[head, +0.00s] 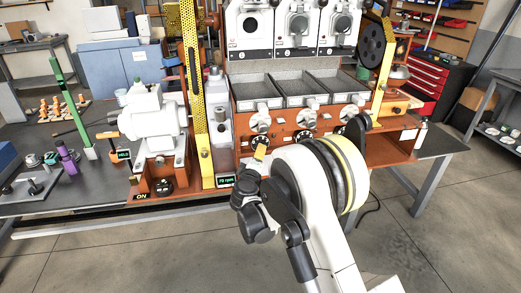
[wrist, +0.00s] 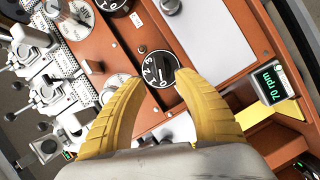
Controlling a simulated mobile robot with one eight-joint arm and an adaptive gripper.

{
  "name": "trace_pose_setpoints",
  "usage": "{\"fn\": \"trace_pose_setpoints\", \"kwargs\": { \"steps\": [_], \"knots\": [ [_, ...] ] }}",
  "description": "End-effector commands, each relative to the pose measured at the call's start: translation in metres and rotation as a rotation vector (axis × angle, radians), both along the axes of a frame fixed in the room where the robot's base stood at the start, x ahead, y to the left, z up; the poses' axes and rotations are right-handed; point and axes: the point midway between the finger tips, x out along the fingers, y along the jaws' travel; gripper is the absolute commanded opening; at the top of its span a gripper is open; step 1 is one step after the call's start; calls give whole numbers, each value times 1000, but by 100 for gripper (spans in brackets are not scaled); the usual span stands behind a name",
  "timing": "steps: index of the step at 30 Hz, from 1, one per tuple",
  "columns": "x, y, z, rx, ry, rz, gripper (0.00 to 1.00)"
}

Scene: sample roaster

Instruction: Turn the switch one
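Several round black dials with white markings sit in a row on the orange front panel of the roaster. The leftmost dial (head: 261,140) is nearest my gripper (head: 259,154), whose yellow fingers point at the panel. In the wrist view this black dial (wrist: 160,71), with white numerals and a pale bar, shows between my gripper's tips (wrist: 161,82). The two curved yellow fingers stand open with a wide gap. I cannot tell whether they touch the dial. A separate black knob (head: 164,186) sits beside an "ON" label on the lower left base. Which one is switch one is not readable.
A green display (wrist: 271,84) reads 70 rpm; it is also in the head view (head: 226,180). Three grey trays (head: 256,90) project above the dials. A yellow upright (head: 194,80) stands left of the panel, with a white motor (head: 152,112) beyond. Floor in front is open.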

Motion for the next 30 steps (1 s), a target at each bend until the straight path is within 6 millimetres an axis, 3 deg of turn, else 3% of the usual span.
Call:
{"fn": "trace_pose_setpoints", "kwargs": {
  "steps": [3,9,22,26,30],
  "knots": [
    [-24,2,4,-1,0,1,38],
    [-47,3,7,0,-1,-1,38],
    [-50,-1,12,7,6,-9,38],
    [-53,-30,35,60,47,-55,38],
    [-72,-89,74,173,134,-148,38]
  ]
}}
